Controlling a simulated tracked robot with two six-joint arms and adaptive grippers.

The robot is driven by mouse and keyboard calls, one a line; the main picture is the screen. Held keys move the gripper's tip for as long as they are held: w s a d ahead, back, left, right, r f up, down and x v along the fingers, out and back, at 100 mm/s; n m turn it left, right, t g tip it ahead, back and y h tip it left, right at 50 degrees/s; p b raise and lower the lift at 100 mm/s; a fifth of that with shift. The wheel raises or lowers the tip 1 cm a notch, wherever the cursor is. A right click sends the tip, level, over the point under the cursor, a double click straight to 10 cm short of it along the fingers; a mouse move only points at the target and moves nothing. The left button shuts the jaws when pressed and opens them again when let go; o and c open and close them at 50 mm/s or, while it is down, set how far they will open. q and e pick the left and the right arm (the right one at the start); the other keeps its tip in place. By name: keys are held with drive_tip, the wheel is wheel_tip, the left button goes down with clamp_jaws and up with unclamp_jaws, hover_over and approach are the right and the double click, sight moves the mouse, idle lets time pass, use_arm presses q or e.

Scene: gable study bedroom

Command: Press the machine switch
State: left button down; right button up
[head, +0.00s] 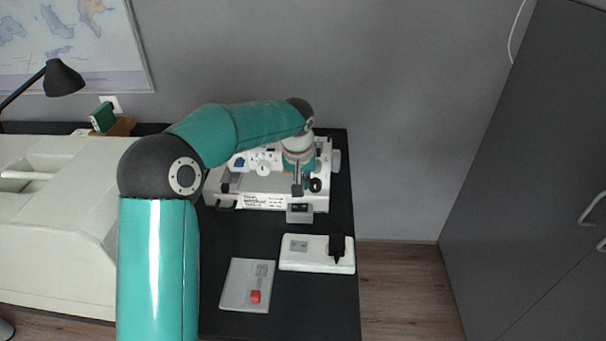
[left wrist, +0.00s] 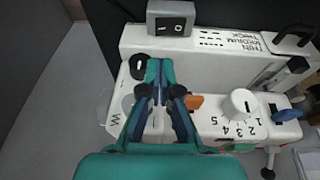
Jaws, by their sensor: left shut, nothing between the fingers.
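The white machine (head: 255,200) stands at the back of the black desk and also fills much of the left wrist view (left wrist: 140,38). Its switch, a small grey box with a dark rocker marked with a line and a circle, sits at its front right edge (head: 299,213); it shows at the top of the left wrist view (left wrist: 171,18). My left gripper (left wrist: 161,80) is shut and empty over the machine, with its fingertips a short way from the switch, apart from it in the picture. In the head view its fingers are hard to make out. My right gripper is not in view.
A white power strip (head: 300,264) with a black plug and a grey plate (head: 238,287) with a red part lie on the desk (head: 335,305) in front of the machine. A white dial (left wrist: 240,103) and orange part (left wrist: 194,102) are close to the gripper. A beige unit (head: 60,220) stands left.

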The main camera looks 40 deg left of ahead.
sight(306, 205)
use_arm(q)
drive_tip(key=x, duration=0.5)
drive_tip(key=d+x, duration=0.1)
drive_tip(key=x, duration=0.2)
drive_tip(key=shift+s+a+f, duration=0.15)
drive_tip(key=shift+s+f, duration=0.15)
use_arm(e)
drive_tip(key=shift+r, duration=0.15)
